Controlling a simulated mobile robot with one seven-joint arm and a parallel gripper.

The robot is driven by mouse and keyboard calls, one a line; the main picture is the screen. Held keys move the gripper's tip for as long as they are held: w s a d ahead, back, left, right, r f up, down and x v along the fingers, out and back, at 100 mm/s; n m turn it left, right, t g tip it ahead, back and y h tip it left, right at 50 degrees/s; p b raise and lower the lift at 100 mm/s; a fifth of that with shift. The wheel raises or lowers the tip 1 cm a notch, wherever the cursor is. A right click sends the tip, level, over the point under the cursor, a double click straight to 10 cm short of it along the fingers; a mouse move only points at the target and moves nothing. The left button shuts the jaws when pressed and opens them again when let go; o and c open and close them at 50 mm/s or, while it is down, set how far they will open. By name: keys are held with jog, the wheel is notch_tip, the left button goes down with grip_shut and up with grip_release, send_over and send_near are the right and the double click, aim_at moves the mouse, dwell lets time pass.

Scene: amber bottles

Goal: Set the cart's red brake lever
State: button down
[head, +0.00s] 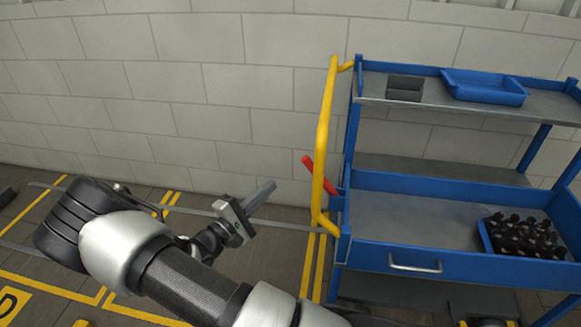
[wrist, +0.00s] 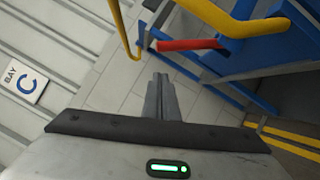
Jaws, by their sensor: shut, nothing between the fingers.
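The red brake lever (head: 313,172) sticks up and to the left from the cart's left end, beside the yellow handle (head: 325,120). The blue cart (head: 400,204) stands at the right of the head view. My gripper (head: 271,186) is shut and empty, to the left of the lever and apart from it. In the wrist view the gripper's fingers (wrist: 160,80) point toward the gap below the red lever (wrist: 188,44), which lies near the yellow handle (wrist: 215,18). The lever's base is partly hidden by the handle in the head view.
A crate of amber bottles (head: 524,238) sits on the cart's middle shelf at right. A blue tray (head: 485,87) and a grey box (head: 404,88) are on the top shelf. A block wall (head: 200,90) stands behind. The floor left of the cart is open, with yellow lines.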

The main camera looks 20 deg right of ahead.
jog(key=shift+w+a+f+n+t, duration=0.6)
jog(key=shift+w+a+n+t, duration=0.15)
jog(key=shift+t, duration=0.35)
jog(key=w+d+r+b, duration=0.1)
jog(key=d, duration=0.4)
jog(key=w+d+r+b, duration=0.1)
jog(key=d+r, duration=0.1)
jog(key=d, duration=0.3)
jog(key=shift+w+d+r, duration=0.25)
jog(key=shift+w+d, duration=0.05)
jog(key=shift+d, duration=0.05)
jog(key=shift+r, duration=0.1)
